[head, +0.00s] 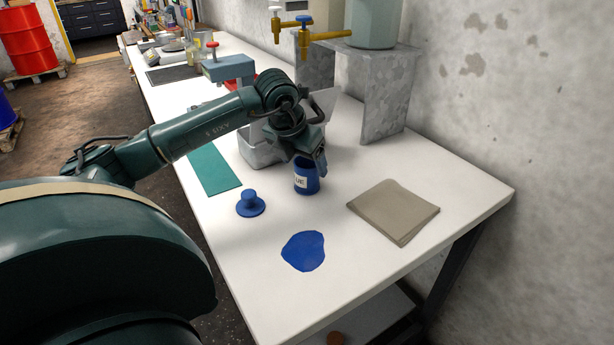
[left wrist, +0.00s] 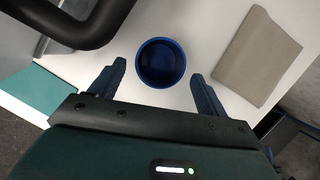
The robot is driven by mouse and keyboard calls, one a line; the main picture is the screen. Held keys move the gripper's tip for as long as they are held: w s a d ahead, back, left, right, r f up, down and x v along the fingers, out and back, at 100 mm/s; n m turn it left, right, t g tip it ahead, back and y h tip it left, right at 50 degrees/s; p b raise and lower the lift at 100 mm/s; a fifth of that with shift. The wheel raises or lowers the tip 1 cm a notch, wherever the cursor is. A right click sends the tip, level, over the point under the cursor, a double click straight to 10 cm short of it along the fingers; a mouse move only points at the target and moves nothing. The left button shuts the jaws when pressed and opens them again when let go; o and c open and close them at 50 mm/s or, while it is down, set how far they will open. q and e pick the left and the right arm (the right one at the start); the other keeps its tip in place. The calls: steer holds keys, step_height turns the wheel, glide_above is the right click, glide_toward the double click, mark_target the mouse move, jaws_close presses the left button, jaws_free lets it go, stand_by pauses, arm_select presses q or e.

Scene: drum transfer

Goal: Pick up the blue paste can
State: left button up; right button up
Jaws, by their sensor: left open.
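The blue paste can (head: 306,181) stands upright on the white table with a white label reading "UE" in part. In the left wrist view the can (left wrist: 161,62) shows from above as a round blue rim with a dark inside. My left gripper (head: 318,162) is right above and behind the can in the head view. Its two fingers (left wrist: 159,80) are open, one on each side of the can, with gaps showing between fingers and can. The right gripper is not in view.
A blue lid-like piece with a knob (head: 250,204) and a flat blue patch (head: 303,251) lie in front of the can. A grey-beige folded cloth (head: 393,211) is to the right. A teal mat (head: 212,168) and a grey bin (head: 260,152) are to the left.

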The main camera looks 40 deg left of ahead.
mark_target(309, 173)
arm_select(q)
steer(key=shift+w+p+x, duration=0.2)
steer(key=shift+p+x, duration=0.25)
steer(key=shift+x, duration=2.45)
steer(key=shift+a+r, duration=0.1)
steer(key=c, duration=1.2)
steer(key=shift+o, duration=0.2)
steer(key=shift+a+r, duration=0.1)
steer(key=shift+r, duration=0.1)
